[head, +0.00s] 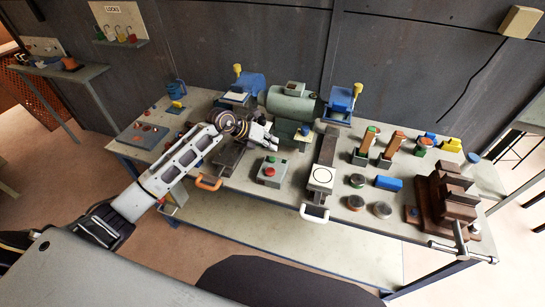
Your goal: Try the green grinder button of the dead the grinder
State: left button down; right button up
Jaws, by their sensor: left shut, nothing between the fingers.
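The grinder (290,102) stands at the back middle of the bench, with a grey-green motor body and blue guards on both sides. A grey button box (261,177) sits on the bench in front of it. The box has a green button (271,159) at its back and a larger red button (269,171) nearer the front. My left gripper (270,138) is shut and empty, just behind and above the green button, between the box and the grinder. I see no contact with the button. My right gripper is not in view.
A brown vise (447,207) stands at the bench's right end. A lock board (118,20) hangs on the back wall. Bench between box and slide is narrow.

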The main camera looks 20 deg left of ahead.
pick_arm(q)
jog(key=shift+r+p, duration=0.75)
jog(key=shift+r, duration=0.55)
